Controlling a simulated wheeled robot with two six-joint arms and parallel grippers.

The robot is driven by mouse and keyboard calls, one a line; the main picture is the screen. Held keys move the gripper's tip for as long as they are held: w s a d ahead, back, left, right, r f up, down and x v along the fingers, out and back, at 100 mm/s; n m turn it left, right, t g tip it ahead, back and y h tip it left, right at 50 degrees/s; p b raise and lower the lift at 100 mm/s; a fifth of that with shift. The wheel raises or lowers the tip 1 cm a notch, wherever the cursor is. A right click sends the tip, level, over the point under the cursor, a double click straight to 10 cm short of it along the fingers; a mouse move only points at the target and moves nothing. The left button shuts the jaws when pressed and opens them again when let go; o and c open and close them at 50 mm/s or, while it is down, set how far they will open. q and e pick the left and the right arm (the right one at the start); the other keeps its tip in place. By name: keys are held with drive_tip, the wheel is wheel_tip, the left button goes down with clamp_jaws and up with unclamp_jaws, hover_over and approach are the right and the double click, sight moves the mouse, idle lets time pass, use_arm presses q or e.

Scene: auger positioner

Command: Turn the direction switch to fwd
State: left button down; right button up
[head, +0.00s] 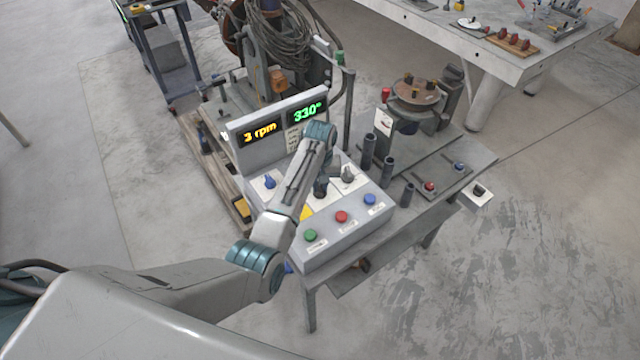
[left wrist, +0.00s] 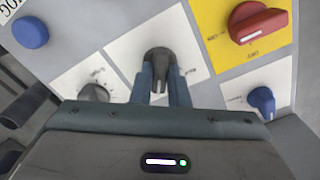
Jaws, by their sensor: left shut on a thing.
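My left gripper (head: 320,188) reaches down over the control box (head: 340,235) in the head view. In the left wrist view its two blue-grey fingers (left wrist: 162,84) are shut on a dark grey selector knob (left wrist: 158,58) on a white plate. The knob sits between the fingers. The lettering around it is too small or hidden to read, so I cannot confirm by label that it is the direction switch. My arm largely hides this knob in the head view. My right gripper is not in view.
Beside the held knob are a grey knob (left wrist: 93,92), a blue knob (left wrist: 262,101) and a red switch (left wrist: 258,22) on a yellow plate. Green (head: 310,235), red (head: 341,216) and blue (head: 369,199) buttons line the front. A display (head: 280,125) reads 3 rpm and 330°.

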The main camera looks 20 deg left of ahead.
sight(320, 187)
use_arm(q)
drive_tip(key=shift+r+m, duration=0.1)
drive_tip(key=shift+m, duration=1.1)
drive_tip(key=c, duration=1.4)
unclamp_jaws()
wheel_tip(320, 187, up, 11)
drive_tip(key=b, duration=0.3)
